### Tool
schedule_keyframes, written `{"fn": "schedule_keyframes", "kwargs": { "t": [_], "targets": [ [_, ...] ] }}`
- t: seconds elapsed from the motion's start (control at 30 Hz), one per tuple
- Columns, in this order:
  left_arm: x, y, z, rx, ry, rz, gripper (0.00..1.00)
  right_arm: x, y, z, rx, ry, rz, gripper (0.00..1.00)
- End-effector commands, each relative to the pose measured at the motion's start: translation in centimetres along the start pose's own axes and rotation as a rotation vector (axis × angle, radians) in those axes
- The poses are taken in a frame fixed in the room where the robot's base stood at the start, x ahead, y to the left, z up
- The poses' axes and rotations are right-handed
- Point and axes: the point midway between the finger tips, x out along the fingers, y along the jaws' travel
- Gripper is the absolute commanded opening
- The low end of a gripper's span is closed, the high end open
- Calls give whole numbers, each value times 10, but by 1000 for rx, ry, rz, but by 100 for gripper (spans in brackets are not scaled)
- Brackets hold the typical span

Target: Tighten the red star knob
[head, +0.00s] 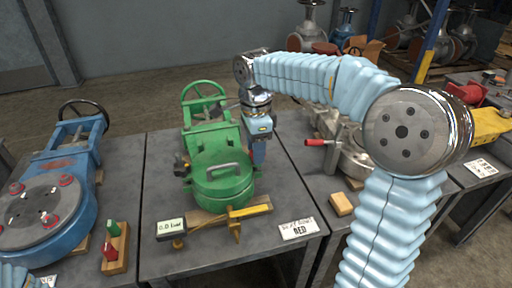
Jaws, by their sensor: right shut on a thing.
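A green valve (222,178) with a round lid, a grey handle and a green handwheel sits on the middle table. My right gripper (258,163) reaches down at the right side of its lid. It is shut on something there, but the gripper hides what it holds. No red star knob shows clearly on the green valve. A black knob (182,165) stands at the lid's left side. On the left table, a blue valve (80,215) carries several red knobs (66,180) on its round grey cover. My left gripper is out of view; only a bit of my left arm shows at the bottom left.
A wooden block (115,262) holds green and red pieces. A red-handled lever (322,142) rises from a grey valve at right.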

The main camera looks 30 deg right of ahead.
Motion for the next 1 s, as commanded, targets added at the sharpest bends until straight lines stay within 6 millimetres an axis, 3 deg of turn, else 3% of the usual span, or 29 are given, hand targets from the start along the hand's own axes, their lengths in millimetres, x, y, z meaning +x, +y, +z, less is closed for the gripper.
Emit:
{"fn": "schedule_keyframes", "kwargs": {
  "t": [0.4,0.97,1.0],
  "targets": [
    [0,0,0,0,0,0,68,-1,-2,-1,199,0,-4,12],
    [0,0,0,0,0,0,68,-1,-2,-1,229,0,-4,12],
    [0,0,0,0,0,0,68,-1,-2,-1,229,0,-4,45]
  ]
}}
